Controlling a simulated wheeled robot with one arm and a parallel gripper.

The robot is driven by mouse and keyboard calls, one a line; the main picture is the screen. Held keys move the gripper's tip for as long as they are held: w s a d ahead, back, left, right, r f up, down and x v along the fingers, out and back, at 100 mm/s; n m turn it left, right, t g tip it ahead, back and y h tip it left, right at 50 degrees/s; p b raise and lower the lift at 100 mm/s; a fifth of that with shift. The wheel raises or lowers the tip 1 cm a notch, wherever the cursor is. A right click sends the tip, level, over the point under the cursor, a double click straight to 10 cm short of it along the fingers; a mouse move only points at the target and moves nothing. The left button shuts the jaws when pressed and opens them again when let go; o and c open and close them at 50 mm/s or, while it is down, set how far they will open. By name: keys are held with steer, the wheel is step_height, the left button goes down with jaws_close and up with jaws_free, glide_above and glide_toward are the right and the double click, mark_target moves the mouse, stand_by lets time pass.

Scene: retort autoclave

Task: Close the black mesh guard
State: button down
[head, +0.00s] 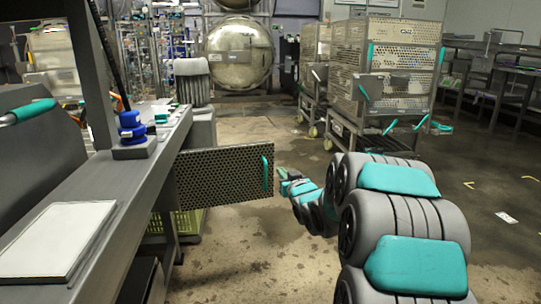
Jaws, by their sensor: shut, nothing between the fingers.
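The black mesh guard (222,178) is a flat perforated panel with a dark frame. It stands out from the side of the grey bench (120,205) into the aisle, swung open. A teal vertical handle (265,173) is near its free right edge. My gripper (285,180) is just right of that edge, at about handle height, and looks shut and empty. A small gap seems to lie between it and the handle; whether they touch is hard to tell. My arm reaches in from the lower right. The guard's hinge side meets the bench.
A white board (55,240) and a blue knob (130,125) sit on the bench. A yellow-green crate (180,220) is below the guard. Perforated metal carts (395,70) stand at the back right.

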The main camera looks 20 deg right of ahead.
steer(key=t, duration=0.1)
steer(key=p, duration=0.2)
glide_toward(268, 150)
steer(key=w, duration=0.6)
steer(key=shift+w+d, duration=0.4)
steer(key=shift+w, duration=0.15)
